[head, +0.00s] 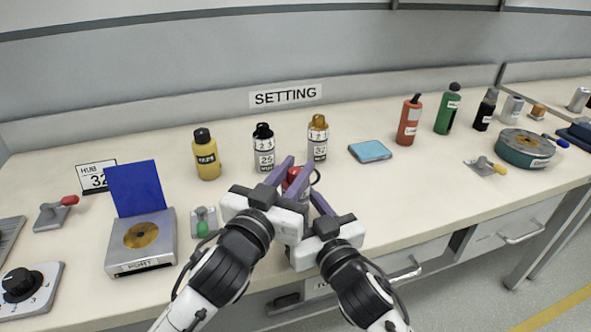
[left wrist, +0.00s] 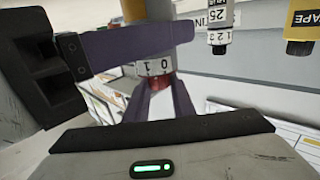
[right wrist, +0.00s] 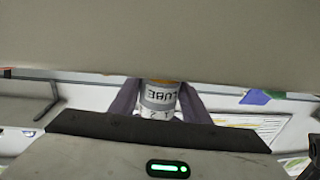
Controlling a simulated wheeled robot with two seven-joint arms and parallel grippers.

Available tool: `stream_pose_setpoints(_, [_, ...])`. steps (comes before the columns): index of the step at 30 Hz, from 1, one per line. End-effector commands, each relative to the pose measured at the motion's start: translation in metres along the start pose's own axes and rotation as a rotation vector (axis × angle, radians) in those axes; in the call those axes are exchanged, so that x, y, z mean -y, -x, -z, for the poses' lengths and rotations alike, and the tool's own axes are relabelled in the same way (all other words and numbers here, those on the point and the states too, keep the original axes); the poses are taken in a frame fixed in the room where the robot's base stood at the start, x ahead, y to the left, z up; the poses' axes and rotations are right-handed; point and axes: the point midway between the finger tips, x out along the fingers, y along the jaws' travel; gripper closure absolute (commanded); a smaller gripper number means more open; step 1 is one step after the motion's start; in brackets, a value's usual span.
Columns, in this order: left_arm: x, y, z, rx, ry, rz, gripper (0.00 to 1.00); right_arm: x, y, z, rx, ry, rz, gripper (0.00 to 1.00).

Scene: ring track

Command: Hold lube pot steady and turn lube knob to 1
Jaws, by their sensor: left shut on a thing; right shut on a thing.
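The lube pot is a small pot with a red knob (head: 293,174) on top; in the head view it is mostly hidden between my grippers. My left gripper (head: 291,180) is shut on the red knob. The left wrist view shows its fingers at the red knob (left wrist: 163,82), below a white ring with 0 and 1 (left wrist: 153,67). My right gripper (right wrist: 157,102) is shut on the pot's body (right wrist: 159,95), whose LUBE label appears upside down between its fingers. Which number is set cannot be told.
Behind the pot stand a bottle marked 25 (head: 264,150), a bottle marked 32 (head: 318,140) and a yellow bottle (head: 206,158). A blue pad (head: 370,151) lies to the right.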

Motion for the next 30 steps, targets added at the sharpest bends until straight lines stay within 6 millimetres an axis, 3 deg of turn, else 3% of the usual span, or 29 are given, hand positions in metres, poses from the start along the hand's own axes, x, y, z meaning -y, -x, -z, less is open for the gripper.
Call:
stream_pose_setpoints(7, [-0.002, 0.0, 0.001, -0.002, 0.003, -0.004, 1.0, 0.0, 0.0, -0.001, 0.001, 0.001, 0.0, 0.84])
stream_pose_setpoints(8, [-0.002, 0.0, 0.001, -0.002, 0.003, -0.004, 0.72, 0.0, 0.0, -0.001, 0.001, 0.001, 0.0, 0.84])
stream_pose_setpoints(11, [-0.001, 0.0, 0.001, -0.002, 0.002, -0.004, 0.58, 0.0, 0.0, -0.001, 0.001, 0.001, 0.0, 0.84])
stream_pose_setpoints(22, [0.0, 0.006, 0.0, 0.0, 0.002, -0.002, 0.58, 0.0, 0.0, -0.001, 0.001, 0.001, -0.001, 0.84])
stream_pose_setpoints(30, [-0.001, 0.056, -0.001, 0.002, 0.004, -0.003, 0.58, -0.001, 0.0, -0.001, 0.002, 0.001, -0.001, 0.84])
